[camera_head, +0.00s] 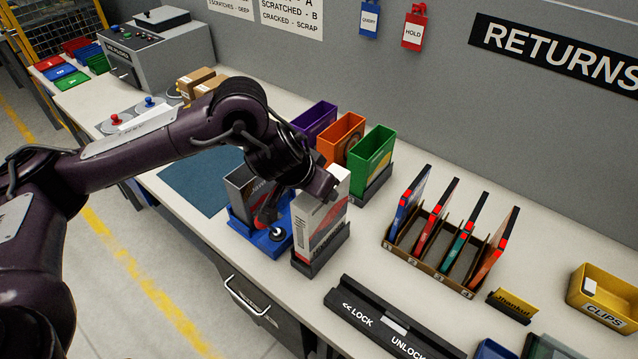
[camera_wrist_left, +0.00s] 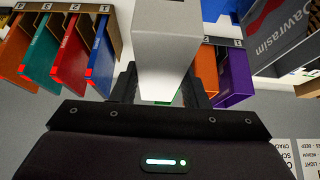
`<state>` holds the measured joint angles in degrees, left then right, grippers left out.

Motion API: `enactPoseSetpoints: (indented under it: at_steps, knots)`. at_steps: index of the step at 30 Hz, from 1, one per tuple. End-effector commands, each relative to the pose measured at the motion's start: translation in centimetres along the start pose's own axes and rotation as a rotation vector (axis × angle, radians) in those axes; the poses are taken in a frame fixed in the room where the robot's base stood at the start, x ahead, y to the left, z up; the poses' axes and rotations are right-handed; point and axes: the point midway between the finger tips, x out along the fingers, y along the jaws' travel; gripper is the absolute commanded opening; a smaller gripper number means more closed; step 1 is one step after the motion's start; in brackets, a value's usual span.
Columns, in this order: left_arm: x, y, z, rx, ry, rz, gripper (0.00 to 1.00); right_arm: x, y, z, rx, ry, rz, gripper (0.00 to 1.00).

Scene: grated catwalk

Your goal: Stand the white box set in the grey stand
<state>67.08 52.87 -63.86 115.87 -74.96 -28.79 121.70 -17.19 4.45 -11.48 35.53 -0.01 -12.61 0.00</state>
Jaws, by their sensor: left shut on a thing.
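The white box set (camera_head: 322,222) is upright, with a grey and red print on its front face. Its lower end is at the dark grey stand (camera_head: 322,262), within the stand's outline; I cannot tell whether it rests on the stand's floor. My left gripper (camera_head: 328,190) is shut on the upper part of the box. In the left wrist view the white box (camera_wrist_left: 167,40) is between the two fingers (camera_wrist_left: 160,90). My right gripper is not in view.
A blue tray (camera_head: 272,243) holding a dark box (camera_head: 240,188) stands close left. Purple, orange (camera_head: 338,137) and green (camera_head: 371,152) bins stand behind. A cardboard rack (camera_head: 436,262) with several thin cases is to the right. A lock bar (camera_head: 385,325) lies in front.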

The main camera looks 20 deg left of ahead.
Motion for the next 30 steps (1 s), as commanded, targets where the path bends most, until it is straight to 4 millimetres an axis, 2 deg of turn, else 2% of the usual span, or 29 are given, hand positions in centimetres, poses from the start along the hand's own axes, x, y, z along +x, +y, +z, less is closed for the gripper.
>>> enactPoseSetpoints:
  at_steps: [30]
  knots:
    - [3.4, 0.0, 2.1, -0.001, 0.003, 0.001, 0.00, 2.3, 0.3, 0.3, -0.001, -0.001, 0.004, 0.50]
